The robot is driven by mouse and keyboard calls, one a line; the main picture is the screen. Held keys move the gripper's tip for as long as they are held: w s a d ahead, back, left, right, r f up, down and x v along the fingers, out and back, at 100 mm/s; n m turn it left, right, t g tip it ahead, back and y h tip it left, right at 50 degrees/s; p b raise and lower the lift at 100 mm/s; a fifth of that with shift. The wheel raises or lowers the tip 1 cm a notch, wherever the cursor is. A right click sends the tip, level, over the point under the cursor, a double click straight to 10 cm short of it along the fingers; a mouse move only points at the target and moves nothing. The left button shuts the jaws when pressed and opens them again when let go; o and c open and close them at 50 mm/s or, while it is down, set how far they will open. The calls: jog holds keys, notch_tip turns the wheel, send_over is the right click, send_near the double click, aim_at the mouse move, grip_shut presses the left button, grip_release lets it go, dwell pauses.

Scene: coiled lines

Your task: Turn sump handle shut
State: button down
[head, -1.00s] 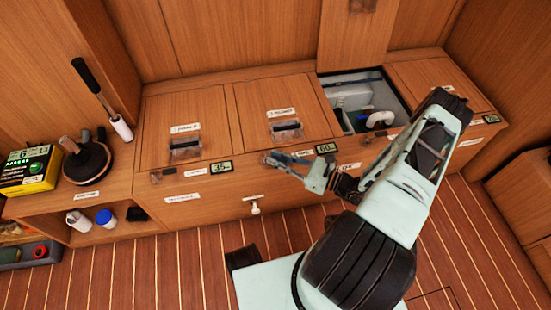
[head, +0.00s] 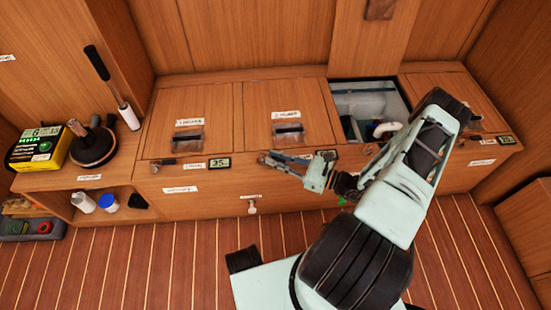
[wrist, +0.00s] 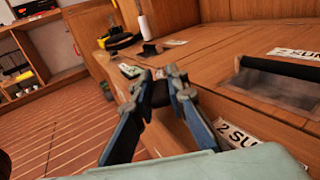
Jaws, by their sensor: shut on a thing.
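My gripper (head: 268,158) is at the front edge of the locker top, below the middle hatch. In the wrist view my gripper (wrist: 160,78) has its two blue-grey fingers closed around a small dark handle (wrist: 160,94). Most of this handle is hidden by the fingers, so its exact angle cannot be told. A label starting "2 SU" (wrist: 238,134) lies to the right of the fingers. A similar dark handle (head: 163,162) sits free at the left hatch, beside a small display reading 35 (head: 219,163).
The middle hatch (head: 288,107) and left hatch (head: 189,112) are closed. An open compartment (head: 368,88) with a white pipe fitting is behind my arm. The striped floor in front is clear.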

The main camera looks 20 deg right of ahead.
jog(key=shift+f, duration=0.1)
jog(key=c, duration=1.9)
grip_release()
jog(key=v, duration=1.2)
